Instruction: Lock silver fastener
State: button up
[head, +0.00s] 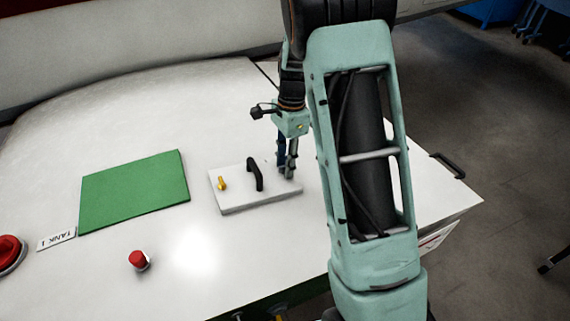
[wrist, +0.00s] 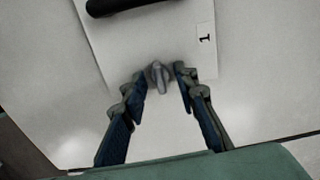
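The silver fastener (wrist: 157,76) shows in the wrist view as a small grey knob on a white panel (wrist: 120,55). My gripper (wrist: 160,80) is open, with one fingertip to each side of the fastener and a gap on both sides. In the head view my gripper (head: 287,172) points down at the right end of the white panel (head: 240,201). The fastener is hidden there behind my fingers. A black handle (head: 255,174) stands on the panel's middle, and a yellow fastener (head: 222,183) sits at its left end.
A green sheet (head: 135,191) lies left of the panel on the white table. A red knob (head: 138,260) and a red button (head: 10,252) are nearer the front left. A label marked 1 (wrist: 205,38) is on the panel. The white surface between them is clear.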

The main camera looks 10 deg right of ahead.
jog(key=shift+o, duration=0.9)
jog(key=shift+r, duration=0.1)
jog(key=shift+w+d+r+p, duration=0.15)
jog(key=shift+r+p, duration=0.85)
jog(key=shift+r, duration=0.2)
jog(key=shift+w+d+r+p, duration=0.1)
jog(key=shift+r+p, duration=0.85)
jog(key=shift+r, duration=0.25)
